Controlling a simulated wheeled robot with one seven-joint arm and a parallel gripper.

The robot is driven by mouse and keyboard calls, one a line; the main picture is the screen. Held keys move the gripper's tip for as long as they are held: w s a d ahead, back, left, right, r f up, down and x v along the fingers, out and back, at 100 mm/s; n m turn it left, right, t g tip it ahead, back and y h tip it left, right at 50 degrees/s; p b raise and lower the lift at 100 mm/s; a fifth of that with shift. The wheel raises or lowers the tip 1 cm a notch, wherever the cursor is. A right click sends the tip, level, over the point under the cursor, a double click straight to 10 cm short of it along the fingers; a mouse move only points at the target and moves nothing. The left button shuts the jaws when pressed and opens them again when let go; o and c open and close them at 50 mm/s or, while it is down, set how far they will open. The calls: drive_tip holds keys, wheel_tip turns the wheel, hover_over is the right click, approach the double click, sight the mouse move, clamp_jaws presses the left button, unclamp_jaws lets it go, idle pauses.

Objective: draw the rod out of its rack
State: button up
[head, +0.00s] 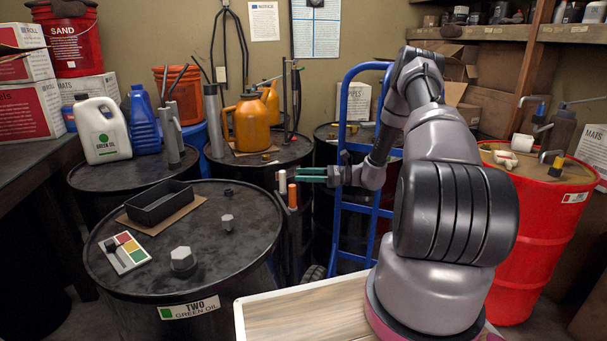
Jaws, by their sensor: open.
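My gripper (304,175) reaches left from my arm, its two green fingers apart and nothing seen between them. Just left of and below the fingertips, two rod-like pieces stand upright, one with a pale end (282,181) and one with an orange end (292,195). They stand in a dark narrow rack (293,232) at the side of the drums. Their lower parts are hidden in it. The fingertips are close to the pieces; I cannot tell whether they touch. I cannot tell which piece is the task's rod.
The front drum (135,225) carries a black tray (161,202), a colored card and metal nuts. The rear drum holds an orange jug (250,122) and thin upright rods. A blue hand truck (344,150) stands behind my gripper. A red drum (535,230) stands at right.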

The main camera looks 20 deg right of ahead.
hover_over(283, 191)
drive_tip(key=w+a, duration=0.2)
drive_tip(key=a, duration=0.1)
drive_tip(key=shift+d, duration=0.15)
clamp_jaws()
idle(0.4)
